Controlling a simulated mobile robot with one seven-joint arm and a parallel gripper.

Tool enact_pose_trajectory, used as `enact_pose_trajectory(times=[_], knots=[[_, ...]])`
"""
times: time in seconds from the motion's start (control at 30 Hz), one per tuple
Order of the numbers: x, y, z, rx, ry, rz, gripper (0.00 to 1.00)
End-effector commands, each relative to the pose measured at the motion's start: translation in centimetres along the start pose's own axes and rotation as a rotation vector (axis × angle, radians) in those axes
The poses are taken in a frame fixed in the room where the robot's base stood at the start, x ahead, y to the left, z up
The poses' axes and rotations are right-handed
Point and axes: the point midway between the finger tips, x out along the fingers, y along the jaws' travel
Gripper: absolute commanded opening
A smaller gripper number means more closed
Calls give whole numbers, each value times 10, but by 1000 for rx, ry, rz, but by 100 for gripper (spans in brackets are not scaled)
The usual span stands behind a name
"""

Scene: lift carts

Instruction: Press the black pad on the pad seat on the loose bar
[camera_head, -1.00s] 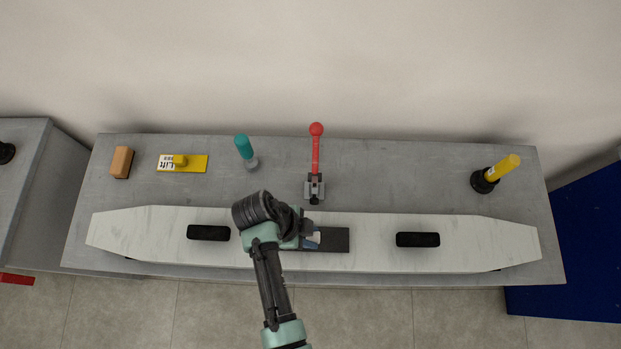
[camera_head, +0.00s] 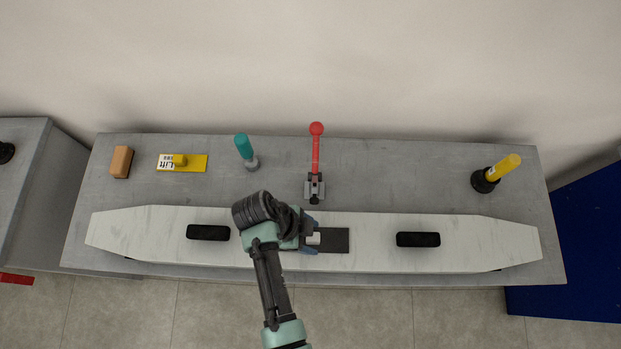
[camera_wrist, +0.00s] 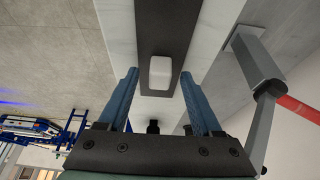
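The long white bar (camera_head: 460,241) lies along the front of the grey table. A flat dark rectangle (camera_head: 338,240) lies on its middle, partly hidden by my gripper; I cannot tell whether it is the pad, the seat or both. A small white block (camera_wrist: 160,72) stands on this dark surface. Two black oblong blocks sit on the bar, one on the left (camera_head: 208,232) and one on the right (camera_head: 418,239). My gripper (camera_head: 312,237) is over the bar's middle. In the wrist view its blue fingers (camera_wrist: 161,100) are apart, with the white block between them and visible gaps.
A clamp with a red lever (camera_head: 316,150) stands just behind the bar's middle. Behind the bar are an orange-brown block (camera_head: 122,162), a yellow plate (camera_head: 196,163), a teal-handled tool (camera_head: 244,150) and a yellow-handled piece (camera_head: 502,172). The table's back right is mostly clear.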

Motion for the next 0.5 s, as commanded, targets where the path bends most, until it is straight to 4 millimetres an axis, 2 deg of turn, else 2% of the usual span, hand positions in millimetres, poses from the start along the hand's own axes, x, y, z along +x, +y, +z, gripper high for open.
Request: enact_pose_trajectory(times=[0.27,0.37,0.5], knots=[[-4,0,0,0,0,-1,66],[-15,-1,1,0,-1,-3,66],[-42,-2,1,0,-2,-6,66]])
